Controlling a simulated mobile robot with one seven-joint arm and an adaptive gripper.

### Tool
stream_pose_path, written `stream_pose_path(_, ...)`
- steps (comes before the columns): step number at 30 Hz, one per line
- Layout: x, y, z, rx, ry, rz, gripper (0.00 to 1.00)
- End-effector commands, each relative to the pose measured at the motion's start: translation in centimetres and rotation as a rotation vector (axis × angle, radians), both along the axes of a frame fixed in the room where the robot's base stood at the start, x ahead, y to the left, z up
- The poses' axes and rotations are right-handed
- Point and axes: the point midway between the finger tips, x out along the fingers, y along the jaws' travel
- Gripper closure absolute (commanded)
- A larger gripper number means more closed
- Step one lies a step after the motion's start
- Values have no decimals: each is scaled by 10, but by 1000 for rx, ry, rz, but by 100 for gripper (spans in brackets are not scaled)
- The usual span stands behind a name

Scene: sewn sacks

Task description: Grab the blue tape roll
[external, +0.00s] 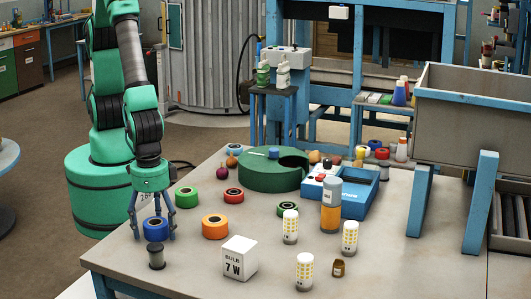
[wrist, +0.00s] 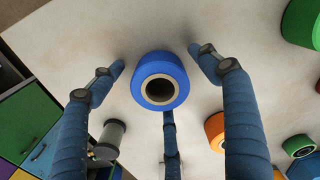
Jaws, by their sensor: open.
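The blue tape roll (external: 156,228) lies on the table near its left edge, in the external view. In the wrist view the blue tape roll (wrist: 183,72) lies flat near the middle, with its hole facing the camera. My gripper (external: 155,236) is low over it, fingers pointing down. In the wrist view my gripper (wrist: 158,60) is open, with one finger left of the roll and one right of it, gaps showing on both sides. A third finger shows just below the roll; I cannot tell whether it touches.
A dark spool (external: 156,258) stands close in front of the roll. An orange tape roll (external: 215,226), a green roll (external: 187,197) and a white bulb box (external: 239,257) lie to the right. The table's left edge is near.

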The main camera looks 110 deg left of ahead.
Motion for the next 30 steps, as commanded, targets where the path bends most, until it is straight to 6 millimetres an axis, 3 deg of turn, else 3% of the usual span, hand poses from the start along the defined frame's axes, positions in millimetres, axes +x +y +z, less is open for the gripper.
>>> stream_pose_path(2, 0, 0, 0, 0, 0, 0, 24)
stream_pose_path(9, 0, 0, 0, 0, 0, 0, 72)
stream_pose_path(23, 0, 0, 3, -1, 0, 0, 73)
stream_pose_path(30, 1, -1, 21, -1, -2, 0, 73)
